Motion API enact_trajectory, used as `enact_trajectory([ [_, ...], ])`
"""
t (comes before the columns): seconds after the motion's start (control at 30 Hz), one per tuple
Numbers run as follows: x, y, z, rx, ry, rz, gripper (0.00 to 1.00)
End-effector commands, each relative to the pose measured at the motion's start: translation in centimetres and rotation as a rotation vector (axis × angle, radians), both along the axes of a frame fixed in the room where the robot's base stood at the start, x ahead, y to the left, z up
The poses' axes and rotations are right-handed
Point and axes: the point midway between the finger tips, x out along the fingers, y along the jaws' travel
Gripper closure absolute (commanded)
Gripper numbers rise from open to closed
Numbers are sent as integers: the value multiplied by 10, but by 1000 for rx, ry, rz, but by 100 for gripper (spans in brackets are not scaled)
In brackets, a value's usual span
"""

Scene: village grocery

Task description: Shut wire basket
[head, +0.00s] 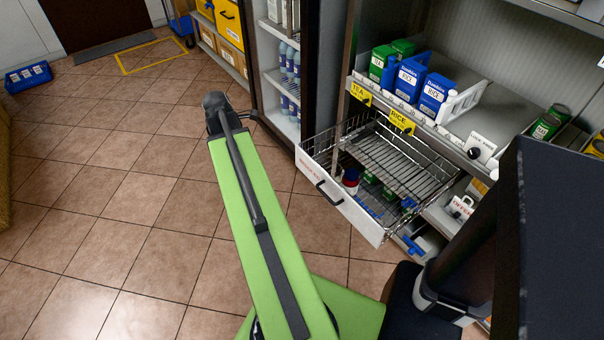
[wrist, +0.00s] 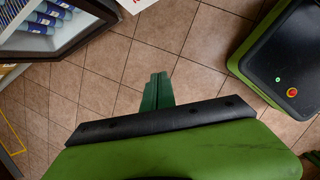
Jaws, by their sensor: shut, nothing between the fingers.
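The wire basket (head: 322,141) stands pulled out from the shelf unit, right of centre in the head view. Its white front panel (head: 361,217) carries red lettering and a black handle (head: 328,194). Green, blue and red goods show through its wires; I cannot tell whether they lie in it or below. A corner of a white panel with red marks, seemingly the basket front, shows at the top of the wrist view (wrist: 134,5). My gripper (wrist: 159,78) is shut and empty over the tiled floor, apart from the panel. In the head view my arm's end is left of the basket.
Shelves above the basket hold rice and tea boxes (head: 410,80) with yellow tags. A bottle cooler (head: 283,75) stands behind the basket's left side. A blue crate (head: 28,77) lies far left. The tiled floor left of the basket is clear.

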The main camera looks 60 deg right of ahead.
Motion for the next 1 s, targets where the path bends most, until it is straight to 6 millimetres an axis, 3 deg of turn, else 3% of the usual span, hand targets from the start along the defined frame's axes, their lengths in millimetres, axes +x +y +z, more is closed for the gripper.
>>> enact_trajectory([
  [0.03, -27, -33, -22, -8, 38, 43, 100],
  [0.1, -57, -63, -29, -14, 91, 112, 100],
  [0.23, -88, -89, -32, -14, 146, 185, 100],
  [0.47, -94, -94, -37, -13, 156, 201, 100],
  [0.9, -109, -123, -126, -13, 154, 198, 100],
  [0.97, -111, -127, -136, -13, 154, 198, 100],
  [1.0, -115, -136, -124, -13, 154, 196, 100],
])
